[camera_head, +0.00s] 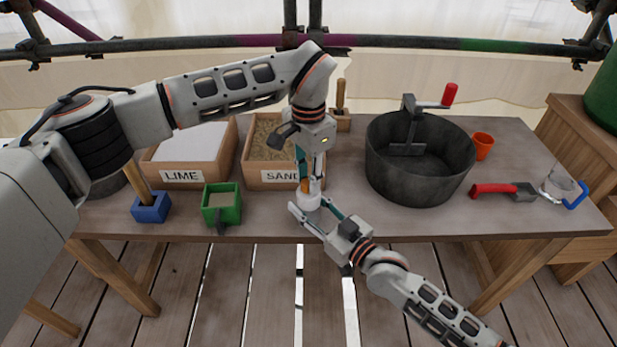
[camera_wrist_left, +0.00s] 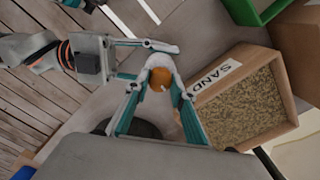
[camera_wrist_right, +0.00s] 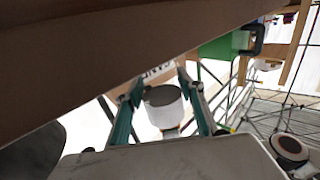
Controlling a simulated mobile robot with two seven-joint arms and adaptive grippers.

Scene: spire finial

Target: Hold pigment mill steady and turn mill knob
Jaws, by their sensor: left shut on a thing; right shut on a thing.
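The pigment mill is a small white cylinder (camera_head: 308,201) with an orange knob (camera_head: 306,186) on top, near the front middle of the table. My left gripper (camera_head: 311,181) comes down from above and is shut on the knob; the orange knob also shows between its fingers in the left wrist view (camera_wrist_left: 160,79). My right gripper (camera_head: 317,205) reaches in from the front and is shut on the white body. In the right wrist view the white body (camera_wrist_right: 164,98) sits between the fingers, its grey end face visible. The fingers hide part of the mill.
A sand box (camera_head: 260,178) and lime box (camera_head: 178,175) stand behind and left. A green container (camera_head: 232,213) and blue-based tool (camera_head: 150,212) are front left.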

